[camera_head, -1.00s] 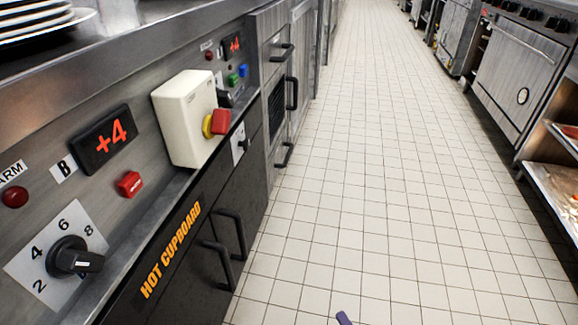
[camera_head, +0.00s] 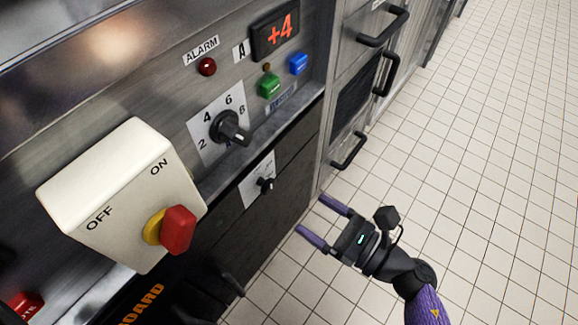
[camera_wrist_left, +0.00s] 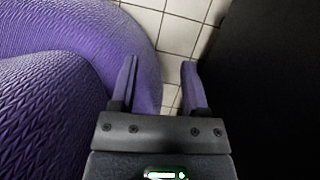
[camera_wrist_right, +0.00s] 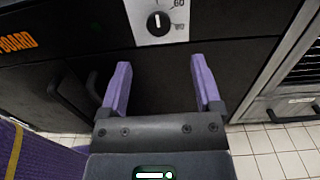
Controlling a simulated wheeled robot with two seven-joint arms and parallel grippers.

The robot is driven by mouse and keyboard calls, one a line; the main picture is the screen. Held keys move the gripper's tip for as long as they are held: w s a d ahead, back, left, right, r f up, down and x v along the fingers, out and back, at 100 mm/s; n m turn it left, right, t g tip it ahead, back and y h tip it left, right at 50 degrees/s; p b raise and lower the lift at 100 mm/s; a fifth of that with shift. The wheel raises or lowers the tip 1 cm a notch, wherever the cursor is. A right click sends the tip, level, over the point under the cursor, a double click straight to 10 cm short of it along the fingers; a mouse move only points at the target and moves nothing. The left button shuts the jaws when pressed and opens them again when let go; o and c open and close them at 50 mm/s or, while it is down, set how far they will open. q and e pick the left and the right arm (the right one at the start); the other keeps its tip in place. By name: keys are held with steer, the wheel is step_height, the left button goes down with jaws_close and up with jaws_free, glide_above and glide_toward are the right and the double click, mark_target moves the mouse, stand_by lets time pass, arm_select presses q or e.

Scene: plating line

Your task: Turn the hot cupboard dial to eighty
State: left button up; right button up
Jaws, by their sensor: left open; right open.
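A small black dial (camera_head: 265,185) on a white plate sits on the dark cupboard front, below the control panel's ledge. It also shows at the top of the right wrist view (camera_wrist_right: 158,23), with a white line on its knob and small marks that I cannot read surely. My right gripper (camera_head: 311,214) is open and empty, to the right of this dial and apart from it; its fingers point toward the cupboard front. My left gripper (camera_wrist_left: 160,68) is open and empty in the left wrist view, beside a dark surface; it is out of the head view.
A larger dial (camera_head: 228,128) numbered 2 to 8 is on the panel above. A white switch box (camera_head: 105,190) with a red knob (camera_head: 178,230) juts out at left. Door handles (camera_head: 349,152) stick out at right. The tiled floor (camera_head: 470,150) is clear.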

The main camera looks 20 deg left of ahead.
mark_target(271, 188)
steer(key=b+x, duration=0.1)
steer(key=x, duration=0.3)
steer(key=shift+s+a+f, duration=0.1)
steer(key=shift+a+f, duration=0.05)
steer(key=shift+a, duration=0.05)
steer(key=b+x, duration=0.1)
steer(key=x, duration=0.3)
steer(key=shift+a, duration=0.25)
arm_select(q)
steer(key=w+f, duration=0.2)
steer(key=w, duration=0.1)
steer(key=shift+w, duration=0.1)
arm_select(e)
jaws_close()
